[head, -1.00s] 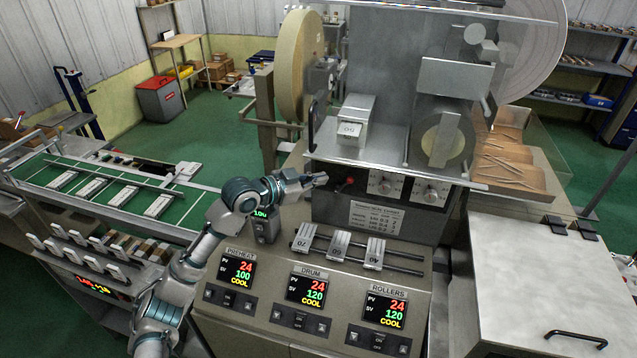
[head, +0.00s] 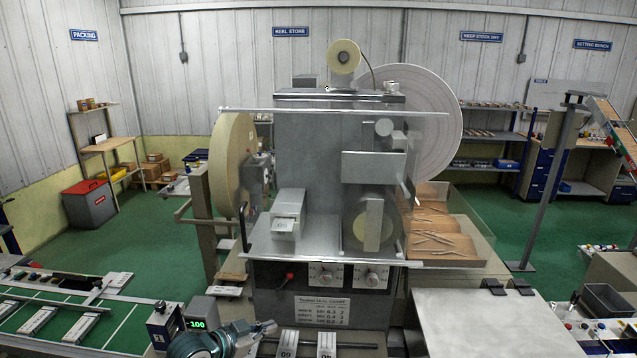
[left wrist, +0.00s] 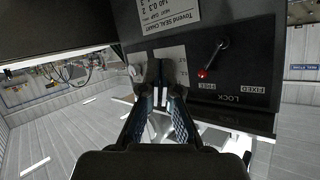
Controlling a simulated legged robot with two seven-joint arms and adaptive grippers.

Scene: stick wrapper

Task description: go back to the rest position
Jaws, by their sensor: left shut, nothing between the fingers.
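My left gripper (head: 264,328) is low in the head view, just below the front panel of the wrapping machine (head: 325,180). Its fingers are shut and empty. In the left wrist view the shut fingers (left wrist: 160,92) point at the panel, with the red-tipped lever (left wrist: 203,73) up and to the right of them, apart. The same red lever (head: 290,277) shows in the head view above and right of the gripper. Most of my left arm is below the picture. My right gripper is in neither view.
Number blocks on rails (head: 326,344) sit right beside my left gripper. A small box with a green readout (head: 197,324) stands to its left. A green conveyor (head: 125,325) is at the lower left. A metal cover (head: 490,325) is at the right.

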